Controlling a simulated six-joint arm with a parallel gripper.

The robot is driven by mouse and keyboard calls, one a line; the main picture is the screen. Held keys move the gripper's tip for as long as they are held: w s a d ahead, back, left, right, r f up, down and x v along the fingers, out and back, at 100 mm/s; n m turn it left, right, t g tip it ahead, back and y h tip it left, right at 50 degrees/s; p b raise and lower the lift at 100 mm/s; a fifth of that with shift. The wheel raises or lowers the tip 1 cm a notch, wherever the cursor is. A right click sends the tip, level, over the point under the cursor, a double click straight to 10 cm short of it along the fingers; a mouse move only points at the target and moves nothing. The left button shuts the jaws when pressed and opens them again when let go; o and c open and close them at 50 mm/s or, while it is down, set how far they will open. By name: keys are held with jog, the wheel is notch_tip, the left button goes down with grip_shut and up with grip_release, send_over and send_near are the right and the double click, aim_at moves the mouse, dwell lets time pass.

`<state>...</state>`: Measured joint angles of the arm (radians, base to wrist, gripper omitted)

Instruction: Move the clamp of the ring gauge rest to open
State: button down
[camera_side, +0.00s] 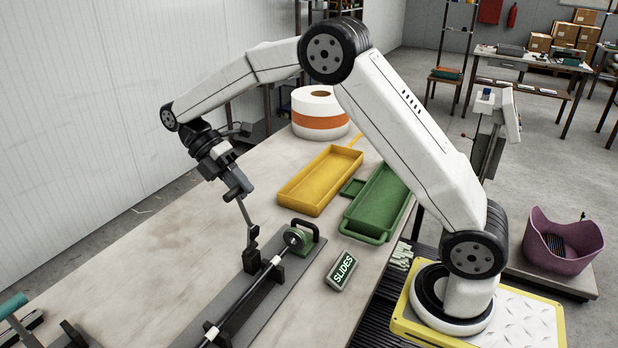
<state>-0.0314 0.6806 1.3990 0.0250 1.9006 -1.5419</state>
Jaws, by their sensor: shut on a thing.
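My gripper (238,192) is above the left side of the grey bench fixture, at the top end of a thin grey lever (245,215). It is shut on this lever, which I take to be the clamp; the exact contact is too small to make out. The lever slants down to a dark hinged block (252,258) beside the rod. A round green and black piece (298,241) with a dark handle sits at the rod's far end; I cannot tell whether it is the ring gauge. A long dark rod (243,297) lies along the fixture plate (279,303).
A yellow tray (318,182) and a green tray (378,203) lie behind the fixture. A block marked SLIDES (342,271) is to its right. A white and orange roll (319,117) stands farther back. The bench left of the fixture is mostly clear.

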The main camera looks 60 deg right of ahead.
jog(key=c, duration=0.7)
grip_release()
jog(key=shift+f, duration=0.35)
jog(key=shift+o, duration=0.6)
jog(key=shift+r, duration=0.1)
jog(key=shift+s+r, duration=0.1)
jog(key=shift+s, duration=0.05)
